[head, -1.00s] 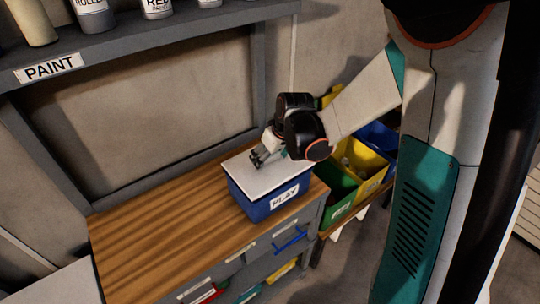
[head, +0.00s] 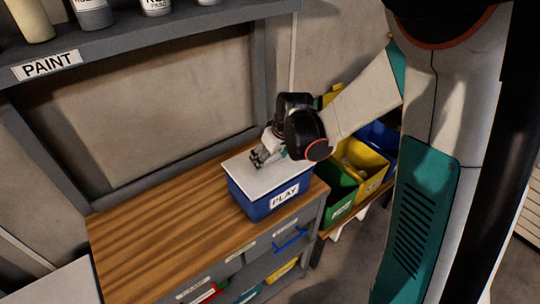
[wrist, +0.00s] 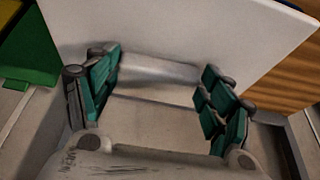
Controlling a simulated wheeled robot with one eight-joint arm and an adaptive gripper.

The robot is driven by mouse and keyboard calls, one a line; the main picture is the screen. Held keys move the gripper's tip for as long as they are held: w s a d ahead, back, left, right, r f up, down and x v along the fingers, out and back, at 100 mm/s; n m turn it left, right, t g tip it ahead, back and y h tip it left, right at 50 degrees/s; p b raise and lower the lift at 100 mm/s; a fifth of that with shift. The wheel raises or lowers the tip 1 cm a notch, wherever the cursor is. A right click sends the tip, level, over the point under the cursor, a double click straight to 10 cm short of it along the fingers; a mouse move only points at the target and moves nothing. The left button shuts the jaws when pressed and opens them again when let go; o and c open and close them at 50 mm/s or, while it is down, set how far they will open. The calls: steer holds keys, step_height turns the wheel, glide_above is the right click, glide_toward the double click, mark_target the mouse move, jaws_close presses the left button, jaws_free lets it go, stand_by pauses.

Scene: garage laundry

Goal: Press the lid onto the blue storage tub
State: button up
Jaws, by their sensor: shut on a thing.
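The blue storage tub (head: 252,203), labelled PLAY, stands upright on the wooden bench top near its right end. The flat white lid (head: 246,174) lies across the top of the tub, roughly lined up with its rim; whether it is fully seated cannot be told. My gripper (head: 257,160) is at the lid's upper face, reaching in from the right. In the wrist view my gripper (wrist: 159,88) has its teal fingers on both sides of a pale grey raised part of the lid (wrist: 220,40), and it is shut on it. The far rim of the tub is hidden.
The bench top (head: 150,245) is clear left of the tub. Green (head: 339,190) and yellow (head: 368,172) bins stand to the right, below bench height. A shelf labelled PAINT (head: 48,65) holds cans above the bench. Drawers are in the bench front.

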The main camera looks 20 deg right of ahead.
steer(key=shift+f+b, duration=0.25)
steer(key=shift+b, duration=0.05)
stand_by(0.5)
steer(key=o, duration=1.2)
steer(key=shift+c, duration=0.2)
steer(key=shift+o, duration=0.2)
steer(key=shift+r, duration=0.15)
steer(key=shift+r+p, duration=2.4)
steer(key=shift+r, duration=1)
